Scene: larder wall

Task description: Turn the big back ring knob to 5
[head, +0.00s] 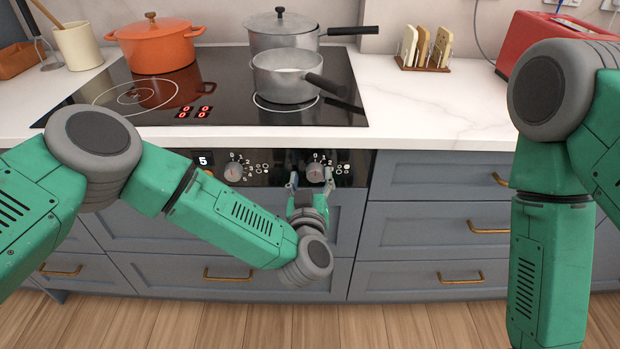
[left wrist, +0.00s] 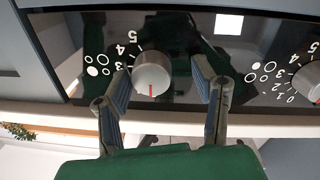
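The right-hand knob (head: 316,173) on the black control panel is round and silver. Beside it, the ring symbols have one large filled ring. In the left wrist view, which is upside down, this knob (left wrist: 152,72) shows its red mark at the picture's bottom, away from the printed 5, which is at the top left. My left gripper (head: 311,183) is at this knob, and in the wrist view its fingers (left wrist: 165,88) stand open on either side with gaps. My right gripper is out of view; only my right arm shows.
A second knob (head: 235,172) sits to the left, also in the wrist view (left wrist: 308,82). A white 5 shows on a small display (head: 203,159). Red zeros (head: 196,112) glow on the hob. A saucepan (head: 288,80), large pot (head: 270,32) and orange pot (head: 156,47) stand above.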

